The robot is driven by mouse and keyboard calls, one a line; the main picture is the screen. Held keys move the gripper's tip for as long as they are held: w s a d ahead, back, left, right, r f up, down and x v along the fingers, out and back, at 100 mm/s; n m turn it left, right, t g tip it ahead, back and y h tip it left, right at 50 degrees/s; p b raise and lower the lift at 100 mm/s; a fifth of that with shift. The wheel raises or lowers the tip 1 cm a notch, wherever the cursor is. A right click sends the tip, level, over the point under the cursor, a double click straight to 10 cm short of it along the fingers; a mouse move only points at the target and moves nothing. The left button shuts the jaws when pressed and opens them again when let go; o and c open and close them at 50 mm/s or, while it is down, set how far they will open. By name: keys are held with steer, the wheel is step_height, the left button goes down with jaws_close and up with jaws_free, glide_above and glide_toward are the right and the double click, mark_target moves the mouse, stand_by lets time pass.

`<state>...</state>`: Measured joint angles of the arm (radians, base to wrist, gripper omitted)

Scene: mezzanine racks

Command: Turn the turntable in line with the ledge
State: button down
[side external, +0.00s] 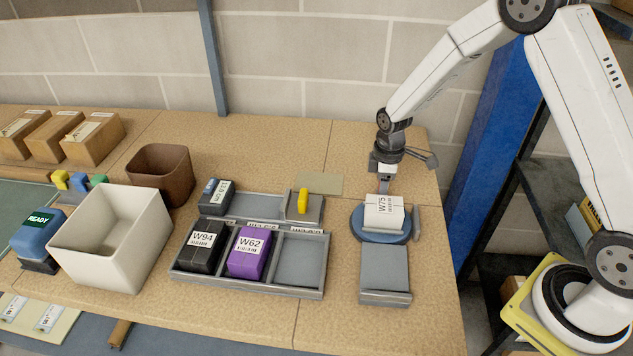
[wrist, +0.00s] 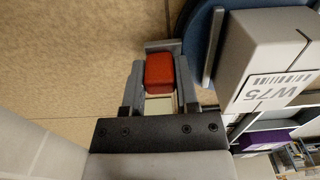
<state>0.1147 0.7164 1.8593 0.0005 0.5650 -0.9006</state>
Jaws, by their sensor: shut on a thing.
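The turntable (side external: 362,230) is a round blue disc near the right end of the bench; its edge also shows in the wrist view (wrist: 190,35). A white box marked W75 (side external: 384,213) stands on it and fills much of the wrist view's right side (wrist: 265,70). The grey ledge (side external: 385,268) lies directly in front of the turntable. My gripper (side external: 384,187) is low behind the box. In the wrist view, its fingers (wrist: 159,85) are shut on a red knob (wrist: 158,69) beside the disc. The box hides the knob in the side view.
A grey tray (side external: 245,286) left of the ledge holds a black box W94 (side external: 200,245) and a purple box W62 (side external: 248,252); its right compartment is empty. A grey upright strip (side external: 417,222) stands at the turntable's right. A white bin (side external: 110,240) is farther left.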

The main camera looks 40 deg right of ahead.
steer(key=shift+w+a+n, duration=0.15)
steer(key=shift+n, duration=0.15)
stand_by(0.5)
steer(key=shift+w+a+n, duration=0.4)
steer(key=shift+a+n, duration=0.25)
steer(key=shift+n, duration=0.3)
steer(key=shift+w+a+n, duration=0.4)
steer(key=shift+a+n, duration=0.2)
steer(key=shift+n, duration=0.35)
steer(key=shift+w+a+n, duration=0.2)
steer(key=shift+a+n, duration=0.65)
steer(key=shift+n, duration=0.35)
steer(key=shift+w+a+n, duration=0.15)
steer(key=shift+a+n, duration=0.7)
steer(key=shift+n, duration=0.35)
steer(key=shift+s+a+n, duration=0.2)
steer(key=shift+a+n, duration=0.7)
steer(key=shift+n, duration=0.3)
steer(key=shift+s+a+n, duration=0.2)
steer(key=shift+a+n, duration=0.65)
steer(key=shift+n, duration=0.35)
steer(key=shift+s+a+n, duration=0.4)
steer(key=shift+a+n, duration=0.2)
steer(key=shift+n, duration=0.4)
steer(key=shift+s+a+n, duration=0.4)
steer(key=shift+a+n, duration=0.2)
steer(key=shift+n, duration=0.4)
steer(key=shift+s+a, duration=0.1)
steer(key=shift+c, duration=1.8)
jaws_free()
